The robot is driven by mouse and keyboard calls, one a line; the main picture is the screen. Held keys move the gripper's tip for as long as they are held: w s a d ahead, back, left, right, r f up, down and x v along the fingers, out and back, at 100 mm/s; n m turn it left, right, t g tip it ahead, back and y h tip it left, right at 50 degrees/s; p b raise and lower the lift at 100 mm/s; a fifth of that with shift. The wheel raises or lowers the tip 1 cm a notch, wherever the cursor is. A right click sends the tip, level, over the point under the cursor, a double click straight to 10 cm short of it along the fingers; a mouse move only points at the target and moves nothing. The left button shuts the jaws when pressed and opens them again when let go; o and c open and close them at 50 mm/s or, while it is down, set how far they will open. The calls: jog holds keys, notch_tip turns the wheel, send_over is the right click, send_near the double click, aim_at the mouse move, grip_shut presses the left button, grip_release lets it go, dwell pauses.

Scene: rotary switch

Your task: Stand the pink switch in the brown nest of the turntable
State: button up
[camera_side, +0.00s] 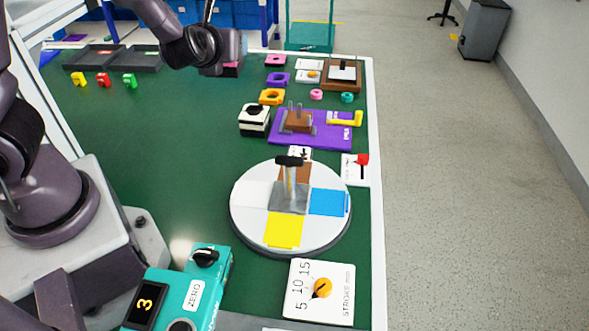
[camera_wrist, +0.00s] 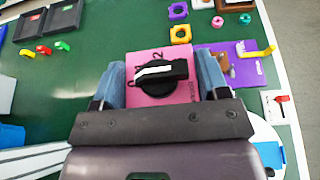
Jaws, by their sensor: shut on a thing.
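The pink switch (camera_wrist: 143,57) has a black knob with a white pointer and shows between the blue-padded fingers of my gripper (camera_wrist: 163,84) in the wrist view. My gripper is shut on it. In the side view my gripper (camera_side: 224,66) is high over the back of the green table, with a little pink (camera_side: 232,71) showing under it. The white turntable (camera_side: 248,228) stands at the front right of the table. Its brown nest (camera_side: 286,172) is on the far side, partly hidden by the black-topped central post (camera_side: 290,182).
The turntable also carries blue (camera_side: 327,202) and yellow (camera_side: 284,231) areas. Behind it are a purple plate (camera_side: 335,138) with a brown block and a black-and-white switch box (camera_side: 254,120). A teal box (camera_side: 210,262) stands in front. The table's left middle is clear.

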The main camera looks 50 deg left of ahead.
jog(key=shift+r, duration=0.8)
jog(key=s+a+f+n+g+y, duration=0.25)
jog(key=s+f+n+g, duration=0.45)
jog(key=s+n+g, duration=0.5)
jog(key=s+d+f+n+g+h, duration=0.1)
jog(key=d+f+n+g+h, duration=0.2)
jog(key=d+n+g+h, duration=0.75)
jog(key=w+d+r+n+t+h, duration=0.1)
jog(key=w+d+n+t+h, duration=0.3)
jog(key=n+h, duration=0.5)
jog(key=w+d+r+n+t+h, duration=0.1)
jog(key=w+d+n+t+h, duration=0.2)
jog(key=n+t+h, duration=0.5)
jog(key=w+r+n+t+y, duration=0.5)
jog(key=w+r+n+t, duration=0.2)
jog(key=w+n+t, duration=0.6)
jog(key=shift+s+a+f+n+g+y, duration=0.1)
jog(key=shift+s+a+f+n+g, duration=0.2)
jog(key=shift+f, duration=3.1)
jog(key=shift+a+f+n+g+y, duration=0.1)
jog(key=shift+f+g, duration=0.3)
jog(key=shift+f, duration=3)
jog(key=shift+s+a+f+n+g+y, duration=0.15)
jog(key=shift+f+g, duration=0.2)
jog(key=shift+f, duration=3.05)
jog(key=shift+f, duration=0.1)
